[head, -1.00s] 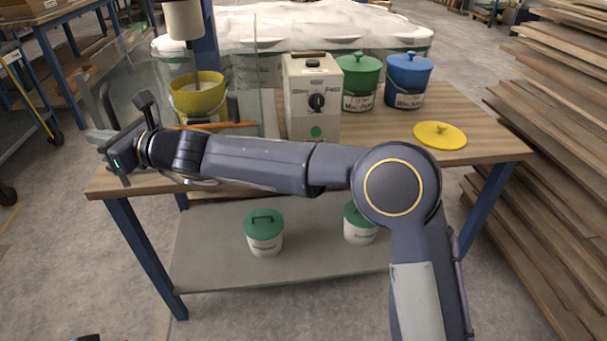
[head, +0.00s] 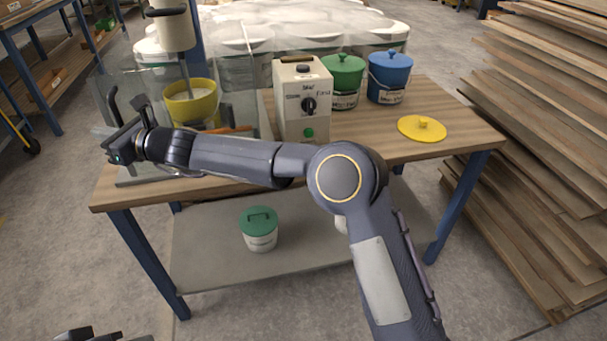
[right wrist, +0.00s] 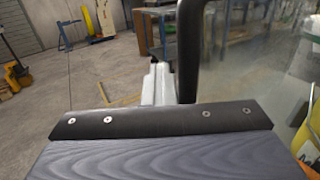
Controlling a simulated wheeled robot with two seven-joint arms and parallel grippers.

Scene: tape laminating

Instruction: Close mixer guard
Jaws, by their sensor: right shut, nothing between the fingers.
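The mixer (head: 171,32) stands at the back left of the wooden table, its beater reaching into a yellow bowl (head: 205,105). A clear guard (head: 242,62) surrounds it. The guard's black handle (head: 113,101) is at the left; how far its panel stands open is hard to tell. My right gripper (head: 110,143) is shut and empty, by the handle and the guard's left front. In the right wrist view the handle (right wrist: 188,50) rises just beyond the pale fingers (right wrist: 158,84), with the clear panel to its right; contact cannot be told. Part of my left gripper (head: 88,335) shows at the bottom left.
A beige control box (head: 302,101) stands right of the guard. Green (head: 343,82) and blue (head: 389,77) lidded buckets and a yellow lid (head: 422,128) are on the table (head: 445,105). Stacked boards (head: 540,150) rise at the right. My right arm crosses the table's front.

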